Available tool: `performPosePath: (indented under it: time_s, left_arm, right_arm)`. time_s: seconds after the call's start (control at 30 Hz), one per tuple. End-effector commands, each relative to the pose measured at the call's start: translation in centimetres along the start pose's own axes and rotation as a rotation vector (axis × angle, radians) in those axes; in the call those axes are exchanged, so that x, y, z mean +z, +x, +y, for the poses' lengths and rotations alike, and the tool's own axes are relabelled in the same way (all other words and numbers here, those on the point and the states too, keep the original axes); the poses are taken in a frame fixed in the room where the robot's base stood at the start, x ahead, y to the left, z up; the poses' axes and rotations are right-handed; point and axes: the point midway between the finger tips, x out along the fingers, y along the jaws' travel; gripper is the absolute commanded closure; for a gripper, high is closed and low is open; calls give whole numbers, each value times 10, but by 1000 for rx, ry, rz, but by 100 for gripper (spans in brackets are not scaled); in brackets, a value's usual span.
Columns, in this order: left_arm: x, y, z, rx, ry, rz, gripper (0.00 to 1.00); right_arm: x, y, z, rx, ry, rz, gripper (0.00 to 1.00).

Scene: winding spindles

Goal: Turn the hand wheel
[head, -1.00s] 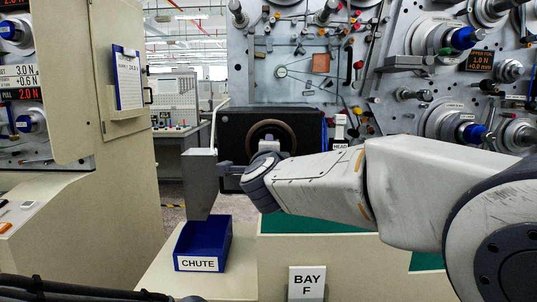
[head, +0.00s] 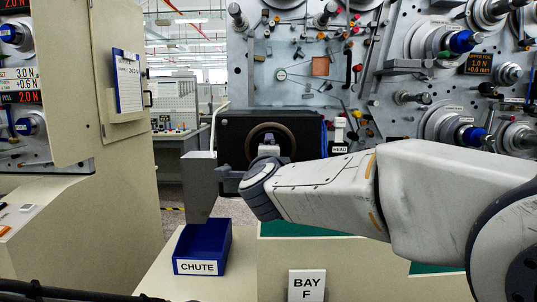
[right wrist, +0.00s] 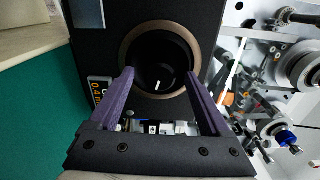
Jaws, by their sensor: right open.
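The hand wheel seems to be the dark round part with a bronze ring (head: 251,132) on the front of a black box (head: 232,125). In the right wrist view the ring (right wrist: 125,52) surrounds a dark centre with a short white mark. My right gripper (right wrist: 158,78) is open, its two purple fingers apart and pointing at the ring, one toward each side of its lower part. Nothing is between them, and I cannot tell whether they touch the ring. In the head view my right wrist hides most of that gripper. My left gripper is not in view.
A blue bin labelled CHUTE (head: 198,267) stands below a grey upright box (head: 200,185), left of my right wrist. A HEAD label (head: 340,150) is right of the black box. A panel of spindles and knobs (head: 440,85) fills the right. A cream cabinet (head: 120,190) stands left.

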Motion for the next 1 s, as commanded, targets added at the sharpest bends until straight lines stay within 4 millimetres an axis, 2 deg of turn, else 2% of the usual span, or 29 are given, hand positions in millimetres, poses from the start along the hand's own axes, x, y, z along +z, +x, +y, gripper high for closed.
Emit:
performPosePath:
  time_s: [0.2, 0.43, 0.6, 1.0]
  left_arm:
    - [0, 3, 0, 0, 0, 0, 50]
    - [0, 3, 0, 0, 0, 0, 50]
    - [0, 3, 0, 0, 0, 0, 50]
    - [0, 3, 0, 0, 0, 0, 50]
  right_arm:
    - [1, -46, 0, -1, 2, -4, 19]
    - [0, -81, 0, -1, 2, -2, 19]
    - [0, -90, 0, 1, 0, 0, 19]
    - [-2, -90, 0, 0, 0, 3, 19]
